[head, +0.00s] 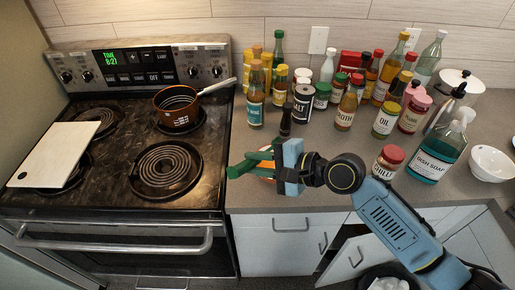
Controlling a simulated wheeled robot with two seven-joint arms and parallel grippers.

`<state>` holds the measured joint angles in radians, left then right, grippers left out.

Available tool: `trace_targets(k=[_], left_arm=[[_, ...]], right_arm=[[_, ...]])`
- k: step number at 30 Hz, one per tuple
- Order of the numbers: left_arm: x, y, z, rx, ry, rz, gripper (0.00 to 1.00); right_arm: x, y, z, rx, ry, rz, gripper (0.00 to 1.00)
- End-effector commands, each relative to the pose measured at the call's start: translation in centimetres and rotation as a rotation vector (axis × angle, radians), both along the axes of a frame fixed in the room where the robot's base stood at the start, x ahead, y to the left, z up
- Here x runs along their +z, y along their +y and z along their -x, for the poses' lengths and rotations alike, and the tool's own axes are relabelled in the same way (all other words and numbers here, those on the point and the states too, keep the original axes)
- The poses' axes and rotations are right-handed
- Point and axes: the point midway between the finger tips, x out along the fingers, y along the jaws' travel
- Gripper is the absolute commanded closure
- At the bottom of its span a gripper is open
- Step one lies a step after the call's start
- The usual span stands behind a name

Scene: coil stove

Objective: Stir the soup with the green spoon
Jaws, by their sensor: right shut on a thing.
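The green spoon (243,167) is held in my right gripper (277,165), which is shut on it above the counter's left edge, beside the stove. The green end points left toward the stove; part of the spoon is hidden by the gripper. A brown-orange pot (178,122) with a light handle stands on the back right burner, up and left of the gripper and apart from the spoon. Rings show inside the pot; I cannot make out soup in it. My left gripper is not in view.
The stove (120,212) has a bare front right coil (165,170) and a white board (55,154) across its left side. Several bottles and jars, including a salt can (303,104), crowd the counter behind my right arm. A cabinet door (355,258) stands ajar below.

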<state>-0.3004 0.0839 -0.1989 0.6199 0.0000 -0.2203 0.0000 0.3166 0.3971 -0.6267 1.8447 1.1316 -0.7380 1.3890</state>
Motion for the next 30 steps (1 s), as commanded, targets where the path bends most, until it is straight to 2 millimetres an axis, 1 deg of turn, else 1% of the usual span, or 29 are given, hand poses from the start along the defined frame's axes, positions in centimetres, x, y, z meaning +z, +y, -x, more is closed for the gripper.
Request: trace_targets(k=[1,11,14,18,27,30], left_arm=[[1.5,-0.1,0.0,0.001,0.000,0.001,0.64],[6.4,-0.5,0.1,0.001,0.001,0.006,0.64],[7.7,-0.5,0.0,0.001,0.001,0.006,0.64],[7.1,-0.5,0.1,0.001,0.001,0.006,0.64],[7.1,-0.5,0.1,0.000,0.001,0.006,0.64],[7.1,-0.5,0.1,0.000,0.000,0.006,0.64]], right_arm=[[0.8,0.0,-0.1,0.011,0.011,0.024,1.00],[0.5,0.3,-0.1,0.071,0.076,0.186,1.00],[0.3,0.8,-0.2,0.102,0.104,0.299,1.00],[-1.0,1.3,-0.2,0.141,0.155,0.462,1.00],[-2.2,2.3,-0.2,0.221,0.262,0.800,1.00],[-2.5,2.5,-0.1,0.241,0.289,0.884,1.00]])
